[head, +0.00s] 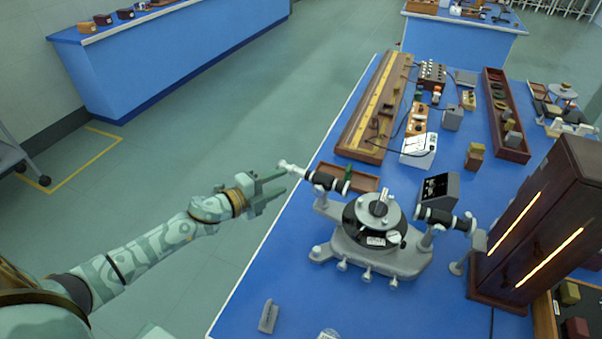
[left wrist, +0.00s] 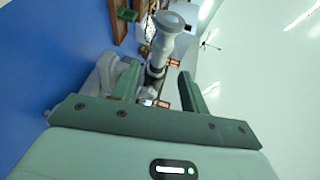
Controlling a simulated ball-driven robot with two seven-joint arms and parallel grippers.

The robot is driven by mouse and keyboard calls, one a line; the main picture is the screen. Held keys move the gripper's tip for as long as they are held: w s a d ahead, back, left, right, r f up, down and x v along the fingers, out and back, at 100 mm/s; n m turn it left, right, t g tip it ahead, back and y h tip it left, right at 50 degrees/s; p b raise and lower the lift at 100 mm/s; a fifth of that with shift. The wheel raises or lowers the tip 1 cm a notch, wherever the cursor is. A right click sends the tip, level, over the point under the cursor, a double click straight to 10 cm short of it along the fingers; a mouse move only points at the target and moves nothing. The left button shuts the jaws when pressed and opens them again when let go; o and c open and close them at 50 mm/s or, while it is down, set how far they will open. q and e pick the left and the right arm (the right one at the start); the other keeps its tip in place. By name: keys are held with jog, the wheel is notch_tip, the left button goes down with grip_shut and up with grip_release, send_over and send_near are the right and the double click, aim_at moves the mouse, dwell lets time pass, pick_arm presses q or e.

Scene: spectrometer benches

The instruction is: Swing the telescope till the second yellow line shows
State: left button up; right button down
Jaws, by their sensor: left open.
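The spectrometer (head: 372,235) stands on the blue bench, with a round table on a grey three-footed base. Its telescope (head: 325,180) is a black tube pointing left, with a pale eyepiece end (head: 290,167). The collimator (head: 445,218) points right toward the wooden lamp housing (head: 535,225) with two glowing yellow slits. My left gripper (head: 275,184) is open just left of the eyepiece end, near the bench edge. In the left wrist view the telescope (left wrist: 158,55) shows between the open fingers (left wrist: 158,85); I cannot tell whether they touch it. My right gripper is not in view.
A dark display box (head: 438,188) stands behind the spectrometer. A wooden tray (head: 348,177) lies behind the telescope. A small grey block (head: 268,316) lies near the front edge. A long wooden rail (head: 376,105) and meters fill the back.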

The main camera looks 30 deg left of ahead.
aim_at(297, 175)
pick_arm(q)
jog(key=b+x, duration=0.1)
jog(key=x, duration=0.6)
jog(key=shift+w+d, duration=0.15)
jog(key=shift+w, duration=0.25)
grip_shut()
